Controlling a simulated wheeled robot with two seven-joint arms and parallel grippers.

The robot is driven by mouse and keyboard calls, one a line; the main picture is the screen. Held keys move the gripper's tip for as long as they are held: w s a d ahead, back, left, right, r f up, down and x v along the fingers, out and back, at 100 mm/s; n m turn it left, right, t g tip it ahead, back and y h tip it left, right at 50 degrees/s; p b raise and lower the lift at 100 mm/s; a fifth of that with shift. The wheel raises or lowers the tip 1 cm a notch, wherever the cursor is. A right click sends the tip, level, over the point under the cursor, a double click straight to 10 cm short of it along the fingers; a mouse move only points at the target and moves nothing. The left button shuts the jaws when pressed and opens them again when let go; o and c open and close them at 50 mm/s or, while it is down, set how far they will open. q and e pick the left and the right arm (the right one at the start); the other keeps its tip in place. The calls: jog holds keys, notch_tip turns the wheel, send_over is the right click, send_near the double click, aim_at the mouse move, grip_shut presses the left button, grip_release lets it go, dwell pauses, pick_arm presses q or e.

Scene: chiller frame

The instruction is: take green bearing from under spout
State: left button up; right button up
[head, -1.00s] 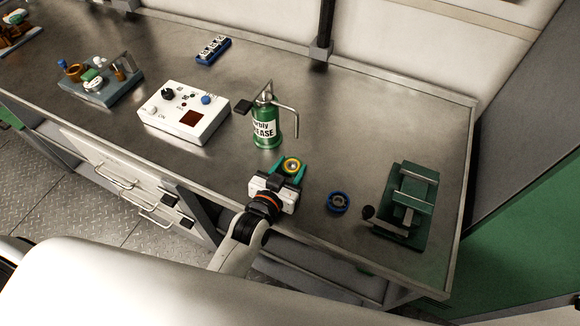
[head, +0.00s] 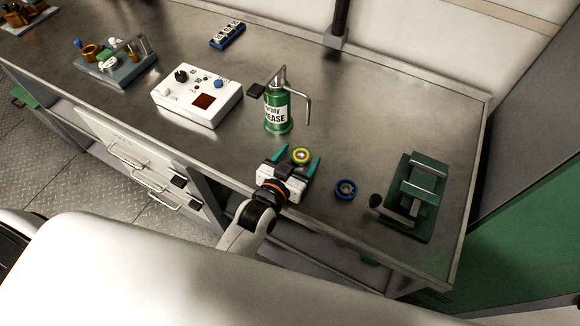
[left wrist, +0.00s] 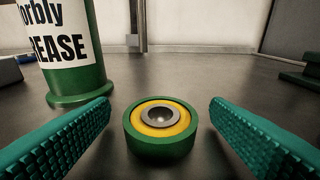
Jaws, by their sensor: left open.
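The green bearing (head: 301,155) is a short green ring with a yellow band and a grey metal centre. It lies flat on the steel bench, in front of the green grease dispenser (head: 278,108) with its bent spout (head: 305,97). In the left wrist view the bearing (left wrist: 160,129) sits between the two teal fingers of my left gripper (left wrist: 160,130), with a gap on each side. The gripper (head: 297,162) is open and low over the bench in the head view. The dispenser's base (left wrist: 77,85) stands behind and left of the bearing. My right gripper is not in view.
A blue bearing (head: 345,189) lies to the right on the bench. A green press-like device (head: 413,197) stands further right. A white control box (head: 197,96) is at left, with a blue block (head: 227,35) behind it. The bench behind the dispenser is clear.

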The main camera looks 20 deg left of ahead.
pick_arm(q)
jog(key=b+v, duration=0.2)
jog(key=v, duration=0.8)
jog(key=shift+s, duration=0.3)
jog(key=shift+s+a+r, duration=0.2)
jog(key=shift+s+r, duration=0.05)
jog(key=shift+s, duration=0.3)
